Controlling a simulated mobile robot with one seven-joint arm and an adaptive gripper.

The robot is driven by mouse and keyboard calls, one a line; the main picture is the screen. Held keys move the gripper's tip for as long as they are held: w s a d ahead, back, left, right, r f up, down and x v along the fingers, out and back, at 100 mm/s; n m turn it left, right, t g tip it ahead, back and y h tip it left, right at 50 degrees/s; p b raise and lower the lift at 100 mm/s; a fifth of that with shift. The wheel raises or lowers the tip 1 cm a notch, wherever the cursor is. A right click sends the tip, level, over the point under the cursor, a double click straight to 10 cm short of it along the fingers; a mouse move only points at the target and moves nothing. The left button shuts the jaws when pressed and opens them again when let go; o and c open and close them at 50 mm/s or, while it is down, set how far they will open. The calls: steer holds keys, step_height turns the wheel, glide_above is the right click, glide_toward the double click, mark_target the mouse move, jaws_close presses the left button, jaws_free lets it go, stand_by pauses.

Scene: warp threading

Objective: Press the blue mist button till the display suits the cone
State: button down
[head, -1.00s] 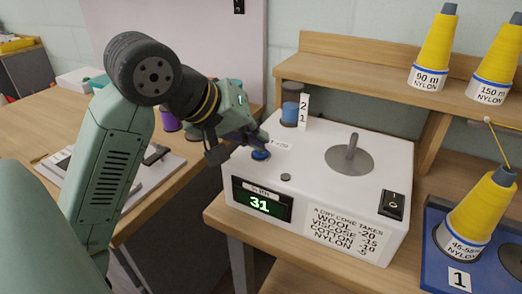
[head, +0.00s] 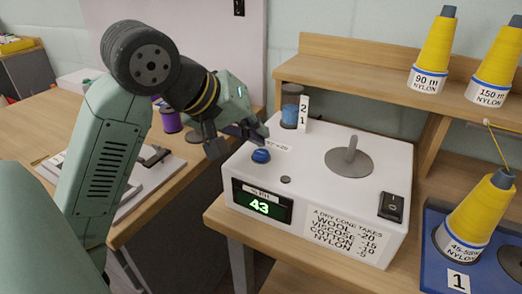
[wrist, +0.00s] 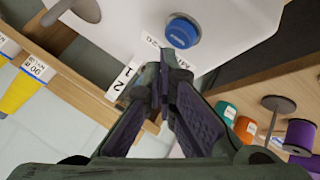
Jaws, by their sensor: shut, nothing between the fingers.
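The blue mist button (head: 261,156) stands on the top left of a white machine (head: 315,150); it also shows in the wrist view (wrist: 181,31). The display (head: 263,203) on the machine's front reads 43 in green. My gripper (head: 254,136) is shut and empty, just behind the button and apart from it. In the wrist view my gripper's fingertips (wrist: 164,68) meet short of the button. The yellow cone (head: 481,212) stands tilted on the blue base marked 1 at the right; its label reads 45-55 and nylon.
A printed chart (head: 346,236) on the machine's front reads wool -20, viscose -15, cotton -10, nylon -5. A blue-filled cylinder (head: 291,106) marked 2 and 1 stands behind.

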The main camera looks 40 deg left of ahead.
mark_target(257, 151)
steer(key=shift+r+p, duration=1.25)
steer(key=shift+r, duration=1.3)
steer(key=shift+f, duration=0.1)
